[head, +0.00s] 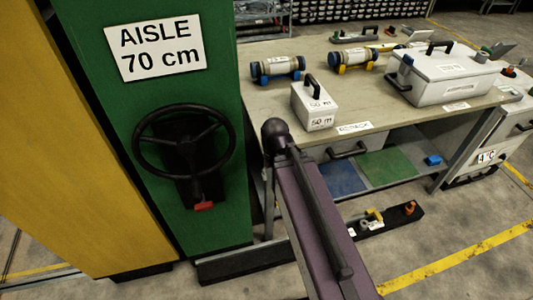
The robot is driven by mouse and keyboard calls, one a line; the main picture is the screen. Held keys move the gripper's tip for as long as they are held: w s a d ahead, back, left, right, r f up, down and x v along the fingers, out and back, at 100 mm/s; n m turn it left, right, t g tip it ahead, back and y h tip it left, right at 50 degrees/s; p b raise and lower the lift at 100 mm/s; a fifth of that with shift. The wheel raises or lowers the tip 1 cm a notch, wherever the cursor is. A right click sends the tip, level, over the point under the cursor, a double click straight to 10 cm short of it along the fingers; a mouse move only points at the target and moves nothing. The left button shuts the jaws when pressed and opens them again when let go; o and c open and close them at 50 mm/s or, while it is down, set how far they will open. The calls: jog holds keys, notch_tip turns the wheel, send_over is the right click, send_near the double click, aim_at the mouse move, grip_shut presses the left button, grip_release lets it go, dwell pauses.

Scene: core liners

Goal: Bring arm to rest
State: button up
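A long purple link with a dark rounded end rises from the bottom of the head view to the front left of the workbench (262,105). It appears to be part of my arm. My gripper does not show, so its fingers and anything in them are hidden. Two pale cylinders with dark and blue ends lie on the bench: one at the left (277,68) on blue supports, one further right (354,58) on yellow supports.
A green cabinet (90,50) with a black handwheel (184,141) stands close on the left. A white weight-like block (314,106) and a lidded white case (447,75) stand on the bench. A dark rail (400,217) lies low in front. Floor at lower right is clear.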

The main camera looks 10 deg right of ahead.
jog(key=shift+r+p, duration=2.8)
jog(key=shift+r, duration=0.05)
